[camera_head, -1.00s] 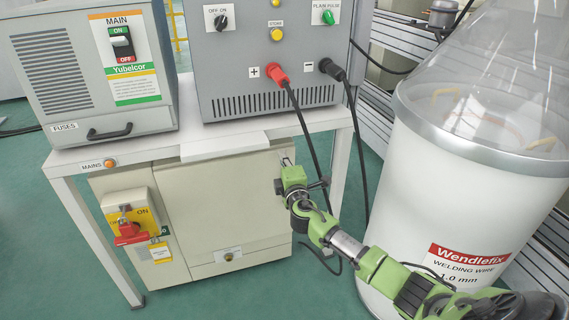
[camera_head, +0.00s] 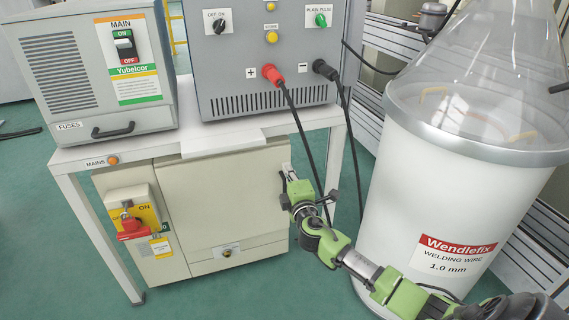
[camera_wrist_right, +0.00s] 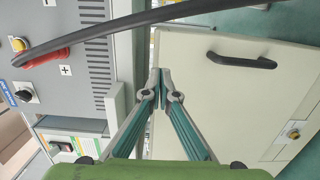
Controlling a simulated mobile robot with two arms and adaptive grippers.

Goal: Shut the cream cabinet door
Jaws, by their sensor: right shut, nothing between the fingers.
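The cream cabinet door (camera_head: 215,200) is under the white bench, facing me. It looks flush or nearly flush with its cabinet; I cannot tell whether a small gap remains. Its black handle (camera_wrist_right: 240,61) is near the top of the right wrist view, and the door's bare face (camera_wrist_right: 215,105) fills the middle. My right gripper (camera_head: 286,178) is at the door's upper right edge in the head view. In the wrist view its fingertips (camera_wrist_right: 160,76) are together, empty, beside the door's edge. Whether they touch it is unclear. My left gripper is not in view.
A red rotary switch (camera_head: 132,229) juts out left of the door. Black cables (camera_head: 308,145) hang from the grey welder (camera_head: 262,60) close to my right gripper. A white welding-wire drum (camera_head: 430,190) stands to the right. Green floor (camera_head: 200,296) is clear in front.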

